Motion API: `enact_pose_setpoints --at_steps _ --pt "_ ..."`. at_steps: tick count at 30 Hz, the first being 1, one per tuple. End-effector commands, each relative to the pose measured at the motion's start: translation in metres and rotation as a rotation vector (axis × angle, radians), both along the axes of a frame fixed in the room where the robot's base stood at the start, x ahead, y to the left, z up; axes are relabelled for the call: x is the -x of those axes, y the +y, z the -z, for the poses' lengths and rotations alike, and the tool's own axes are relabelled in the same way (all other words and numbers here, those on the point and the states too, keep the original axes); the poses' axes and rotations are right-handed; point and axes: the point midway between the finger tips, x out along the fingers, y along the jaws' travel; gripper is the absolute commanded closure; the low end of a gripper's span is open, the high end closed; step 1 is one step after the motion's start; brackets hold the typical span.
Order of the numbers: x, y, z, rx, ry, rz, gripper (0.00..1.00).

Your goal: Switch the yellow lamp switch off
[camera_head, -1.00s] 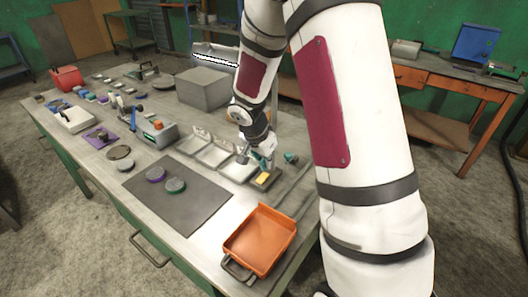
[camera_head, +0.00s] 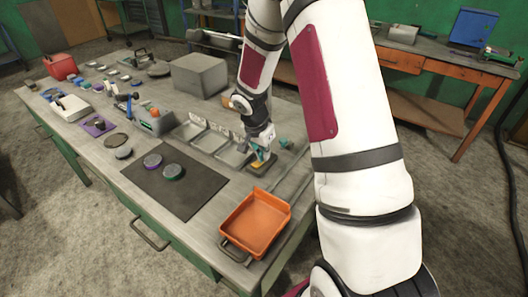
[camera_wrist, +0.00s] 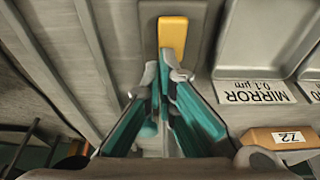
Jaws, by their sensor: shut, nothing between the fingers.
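The yellow lamp switch (camera_wrist: 173,33) is a small yellow rocker on a dark grey base plate, at the top middle of the wrist view. In the head view the switch (camera_head: 258,165) shows small, just below my fingers. My gripper (camera_wrist: 165,68) is shut and empty, with its tips at the near end of the switch. It looks touching or almost touching; I cannot tell which. In the head view my gripper (camera_head: 261,158) points down at the switch. The lamp bar (camera_head: 214,41) above the grey box is dark.
An orange tray (camera_head: 255,222) stands at the table's front right corner. Grey bins (camera_head: 212,141) lie left of the switch, with a dark mat (camera_head: 190,196) in front. A small cardboard box marked Z2 (camera_wrist: 281,138) is close to my gripper in the wrist view.

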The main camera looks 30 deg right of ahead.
Motion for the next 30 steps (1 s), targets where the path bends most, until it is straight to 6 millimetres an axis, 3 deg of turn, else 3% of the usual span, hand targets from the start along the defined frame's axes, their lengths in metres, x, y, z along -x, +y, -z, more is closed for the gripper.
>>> enact_pose_setpoints --at_steps 18,30 --pt "0.005 0.016 -0.004 0.0 0.0 -0.004 1.0" --pt "0.005 0.016 -0.007 0.001 -0.003 -0.003 1.0"
